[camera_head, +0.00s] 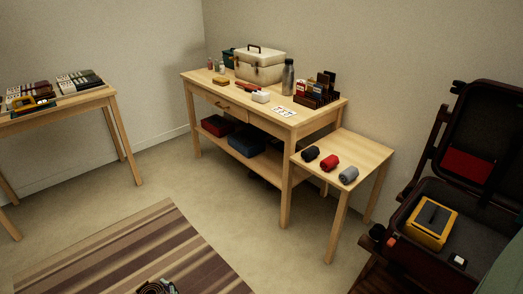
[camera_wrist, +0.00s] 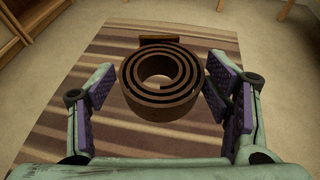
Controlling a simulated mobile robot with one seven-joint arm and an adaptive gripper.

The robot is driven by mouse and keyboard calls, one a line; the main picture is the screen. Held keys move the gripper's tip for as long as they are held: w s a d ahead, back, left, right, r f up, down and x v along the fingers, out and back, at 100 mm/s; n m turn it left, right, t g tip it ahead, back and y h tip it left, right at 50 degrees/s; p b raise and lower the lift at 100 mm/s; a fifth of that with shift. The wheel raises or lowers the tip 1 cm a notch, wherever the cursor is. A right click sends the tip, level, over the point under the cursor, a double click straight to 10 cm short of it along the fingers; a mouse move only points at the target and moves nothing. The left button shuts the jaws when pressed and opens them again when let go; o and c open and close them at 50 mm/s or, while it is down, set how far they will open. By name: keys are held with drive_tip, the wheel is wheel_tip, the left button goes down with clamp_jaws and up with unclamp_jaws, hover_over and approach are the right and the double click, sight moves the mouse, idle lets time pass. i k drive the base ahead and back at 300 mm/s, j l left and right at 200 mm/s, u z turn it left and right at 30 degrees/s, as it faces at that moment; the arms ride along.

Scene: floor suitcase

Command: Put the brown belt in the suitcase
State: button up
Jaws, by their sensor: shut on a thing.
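The brown belt (camera_wrist: 160,108) is rolled in a flat spiral coil with an open centre. It shows in the wrist view between the purple pads of my gripper (camera_wrist: 163,88), which is shut on it. The striped rug lies below; how far the coil is above it is hard to tell. In the head view a small dark shape at the bottom edge over the rug may be the coil, but it is cut off. The dark suitcase (camera_head: 490,110) stands open at the right of the head view, its lid raised. A yellow case (camera_head: 430,224) lies inside it.
A wooden workbench (camera_head: 330,108) with a toolbox (camera_head: 260,66) stands at the back. A low side table (camera_head: 360,150) holds black, red and grey rolls. Another table (camera_head: 60,108) is at left. The striped rug (camera_head: 120,255) and the floor around it look clear.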

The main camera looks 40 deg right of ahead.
sight(485, 240)
drive_tip(key=k+z, duration=0.15)
drive_tip(key=z, duration=0.25)
drive_tip(key=k+z, duration=0.1)
drive_tip(key=z, duration=0.25)
drive_tip(key=k+l+z, duration=0.15)
drive_tip(key=z, duration=0.25)
